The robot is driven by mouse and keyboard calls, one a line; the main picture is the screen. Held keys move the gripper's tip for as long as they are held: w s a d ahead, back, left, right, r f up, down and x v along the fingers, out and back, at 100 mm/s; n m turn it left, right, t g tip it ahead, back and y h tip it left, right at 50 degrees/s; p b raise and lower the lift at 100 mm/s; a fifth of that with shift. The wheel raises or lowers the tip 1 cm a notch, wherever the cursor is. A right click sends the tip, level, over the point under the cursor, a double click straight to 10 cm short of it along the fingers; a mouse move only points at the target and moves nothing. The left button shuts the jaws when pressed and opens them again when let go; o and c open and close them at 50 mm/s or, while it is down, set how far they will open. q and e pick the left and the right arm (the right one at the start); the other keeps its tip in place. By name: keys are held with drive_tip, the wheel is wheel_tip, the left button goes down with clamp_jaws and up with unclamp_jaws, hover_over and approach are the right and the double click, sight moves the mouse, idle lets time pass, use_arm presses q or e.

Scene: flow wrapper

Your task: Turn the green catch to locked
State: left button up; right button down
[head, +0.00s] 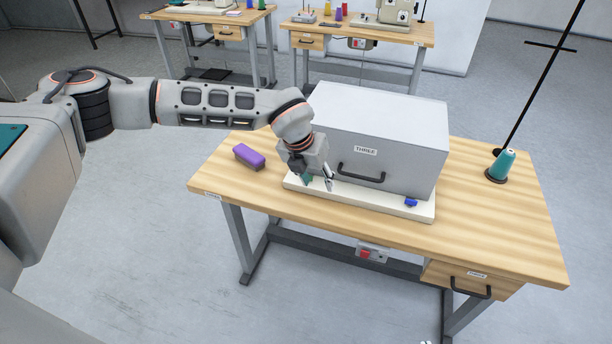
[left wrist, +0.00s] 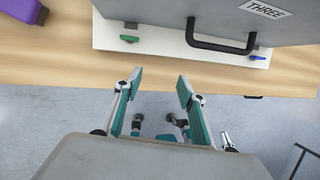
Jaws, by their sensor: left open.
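The green catch (left wrist: 130,39) is a small lever on the white base plate (left wrist: 165,42), left of the cover's handle in the left wrist view. It lies roughly along the picture's width, with a slight tilt. In the head view my left gripper hides it or blends with it. My left gripper (head: 318,182) is at the front left of the base plate. In the left wrist view its two teal fingers (left wrist: 160,83) are apart and empty. The catch lies beyond the fingertips, slightly left of the gap, untouched.
A grey cover (head: 385,130) labelled THREE, with a black handle (head: 361,173), stands on the base plate. A blue catch (head: 411,202) is at the plate's right end. A purple block (head: 249,157) lies left on the wooden table (head: 490,228). A teal thread cone (head: 502,164) stands right.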

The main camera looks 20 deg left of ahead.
use_arm(q)
drive_tip(key=w+a+r+t+y, duration=0.1)
drive_tip(key=w+a+r+y, duration=0.15)
drive_tip(key=a, duration=0.25)
drive_tip(key=shift+n+h, duration=0.3)
drive_tip(key=shift+h, duration=0.15)
drive_tip(key=x, duration=0.8)
drive_tip(key=shift+w, duration=0.35)
drive_tip(key=c, duration=1.1)
